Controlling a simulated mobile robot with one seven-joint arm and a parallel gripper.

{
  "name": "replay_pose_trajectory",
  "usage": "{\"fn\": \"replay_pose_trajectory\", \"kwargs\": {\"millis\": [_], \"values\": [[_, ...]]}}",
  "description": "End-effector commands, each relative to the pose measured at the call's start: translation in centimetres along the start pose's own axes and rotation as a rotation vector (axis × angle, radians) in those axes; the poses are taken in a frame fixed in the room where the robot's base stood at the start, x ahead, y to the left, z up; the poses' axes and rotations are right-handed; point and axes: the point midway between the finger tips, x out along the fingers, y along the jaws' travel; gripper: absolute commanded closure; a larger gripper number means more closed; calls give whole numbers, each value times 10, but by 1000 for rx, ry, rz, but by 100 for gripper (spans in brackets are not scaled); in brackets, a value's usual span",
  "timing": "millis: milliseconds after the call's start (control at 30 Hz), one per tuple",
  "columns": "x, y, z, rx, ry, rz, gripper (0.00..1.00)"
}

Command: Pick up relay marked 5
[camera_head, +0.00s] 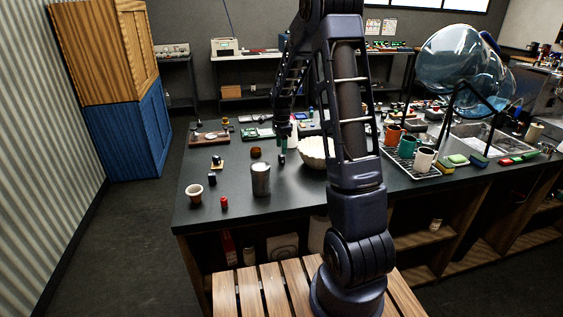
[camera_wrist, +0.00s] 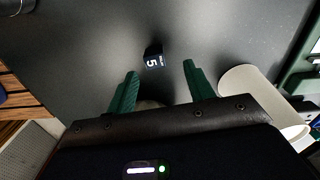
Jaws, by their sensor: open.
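The relay marked 5 (camera_wrist: 153,57) is a small dark block with a white "5" on its upper face. In the wrist view it sits on the dark countertop, just beyond and between my fingertips, apart from both. My gripper (camera_wrist: 160,70) is open and empty, with one green finger on each side. In the head view my gripper (camera_head: 282,157) points down over the counter (camera_head: 235,218), between a metal can and a white bowl. I cannot make out the relay there.
The metal can (camera_head: 261,180) stands near my gripper, and the white fluted bowl (camera_head: 312,153) is close on its right. Mugs on a rack (camera_head: 424,160) are farther right.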

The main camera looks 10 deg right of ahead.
Motion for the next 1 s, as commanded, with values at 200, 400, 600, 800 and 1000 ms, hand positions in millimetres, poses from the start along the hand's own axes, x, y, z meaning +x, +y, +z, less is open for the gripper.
{"fn": "replay_pose_trajectory", "kwargs": {"millis": [200, 400, 600, 800, 1000], "values": [[14, 3, 1, 0, 0, 3, 47], [41, 8, 2, 1, 0, 3, 47], [56, 7, 3, -1, 0, 1, 47], [57, 7, 3, -1, 0, 0, 47], [56, 7, 3, -1, 0, 0, 79]]}}
